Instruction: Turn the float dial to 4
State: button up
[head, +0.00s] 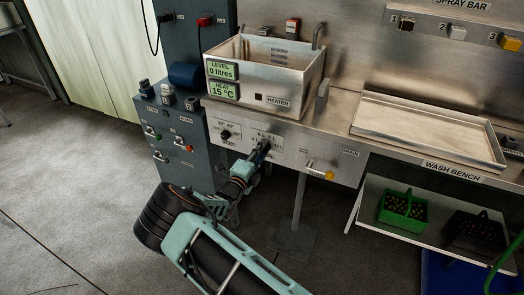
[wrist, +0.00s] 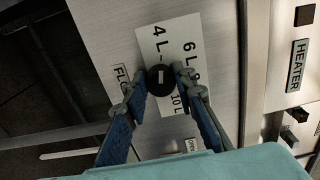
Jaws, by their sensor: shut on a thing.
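The float dial (wrist: 161,77) is a round black knob with a short white mark, set on a white plate (wrist: 150,45) printed 4 L, 6 L, 10 L and a partly hidden label. The mark runs roughly up and down in the wrist view, between the 4 L and 6 L labels; I cannot tell its exact setting. My gripper (wrist: 160,85) is shut on the dial, one blue-padded finger on each side. In the head view my gripper (head: 263,148) reaches the front panel below the tank and mostly hides the dial.
A steel tank (head: 290,92) stands above the panel, with displays reading level 0 litres (head: 221,70) and heat 15 °C (head: 223,91). Another knob (head: 225,134) is left of the dial, and a yellow-ended valve handle (head: 321,172) is right. A tray (head: 430,125) lies on the bench.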

jog(key=o, duration=1.2)
jog(key=shift+c, duration=0.2)
jog(key=v, duration=1.2)
jog(key=shift+r, duration=0.1)
